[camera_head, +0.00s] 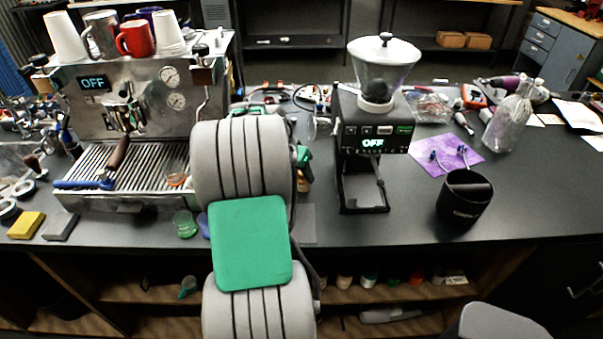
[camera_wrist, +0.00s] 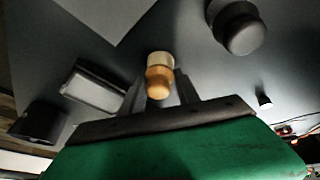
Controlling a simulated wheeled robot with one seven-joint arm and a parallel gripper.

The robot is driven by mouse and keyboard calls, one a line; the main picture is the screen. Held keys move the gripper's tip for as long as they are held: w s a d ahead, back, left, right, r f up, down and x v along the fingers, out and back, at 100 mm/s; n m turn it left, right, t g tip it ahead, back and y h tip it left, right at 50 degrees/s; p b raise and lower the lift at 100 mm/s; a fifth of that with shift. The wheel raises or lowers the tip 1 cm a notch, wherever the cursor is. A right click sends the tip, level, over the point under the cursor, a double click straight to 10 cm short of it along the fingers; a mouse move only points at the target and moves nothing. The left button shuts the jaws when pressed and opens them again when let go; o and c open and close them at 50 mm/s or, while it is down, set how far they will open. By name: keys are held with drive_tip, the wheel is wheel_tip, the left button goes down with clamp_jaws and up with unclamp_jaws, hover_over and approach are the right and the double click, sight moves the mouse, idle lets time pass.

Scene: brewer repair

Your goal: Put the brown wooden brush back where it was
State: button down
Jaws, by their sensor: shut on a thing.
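My gripper (camera_wrist: 155,92) shows in the wrist view with its two dark fingers on either side of a short wooden piece. This piece, with a tan-brown lower part and a paler top, looks like the brown wooden brush (camera_wrist: 160,77) seen nearly end-on. Its bristles cannot be made out. In the head view my arm hides the gripper.
The grinder (camera_head: 375,130) stands right of my arm, with a black knock box (camera_head: 464,197) and purple cloth (camera_head: 447,152) farther right. Yellow (camera_head: 26,225) and grey (camera_head: 60,227) blocks lie at the left front edge. The counter between grinder and knock box is clear.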

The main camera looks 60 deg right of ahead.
drive_tip(key=c, duration=0.9)
unclamp_jaws()
drive_tip(key=shift+f, duration=0.15)
